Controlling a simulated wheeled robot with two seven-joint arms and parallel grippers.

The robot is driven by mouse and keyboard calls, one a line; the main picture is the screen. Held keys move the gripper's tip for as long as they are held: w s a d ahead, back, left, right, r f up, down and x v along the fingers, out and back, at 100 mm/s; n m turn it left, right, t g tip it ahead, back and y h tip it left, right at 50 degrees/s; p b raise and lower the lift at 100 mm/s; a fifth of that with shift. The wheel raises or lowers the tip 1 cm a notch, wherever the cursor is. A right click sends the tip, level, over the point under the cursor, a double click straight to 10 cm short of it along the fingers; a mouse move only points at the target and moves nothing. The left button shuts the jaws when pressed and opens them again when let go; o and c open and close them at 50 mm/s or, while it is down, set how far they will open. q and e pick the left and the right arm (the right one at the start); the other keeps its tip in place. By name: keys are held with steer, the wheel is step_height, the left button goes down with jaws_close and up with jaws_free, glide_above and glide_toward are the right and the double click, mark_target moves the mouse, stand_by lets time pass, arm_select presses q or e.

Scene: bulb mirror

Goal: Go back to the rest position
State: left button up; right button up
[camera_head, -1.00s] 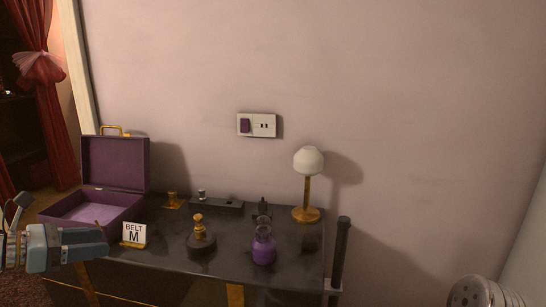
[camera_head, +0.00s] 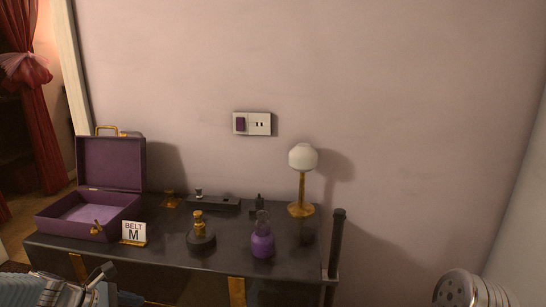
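Part of my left arm and gripper (camera_head: 92,283) shows at the bottom left edge, low in front of the table. The picture edge cuts it off, and I cannot tell whether its fingers are open or shut. I see nothing held in it. My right gripper is not seen. A round metal part with holes, which seems to be mine, shows at the bottom right.
A wall switch plate (camera_head: 252,124) hangs above. A black post (camera_head: 336,245) stands at the table's right end.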

arm_select(q)
steer(key=s+d+f+m+g+y, duration=0.1)
steer(key=d+f+m+g, duration=0.15)
steer(key=f, duration=0.35)
steer(key=s+d+f+m+g, duration=0.1)
steer(key=d+f+m, duration=0.25)
steer(key=f, duration=0.35)
steer(key=s+d+f+m+g+y, duration=0.1)
steer(key=s+d+f+m+g, duration=0.1)
steer(key=s+d+f+m, duration=1.2)
steer(key=d+f+m, duration=0.2)
steer(key=d, duration=0.2)
steer(key=shift+d+f+y, duration=0.15)
steer(key=shift+y, duration=0.25)
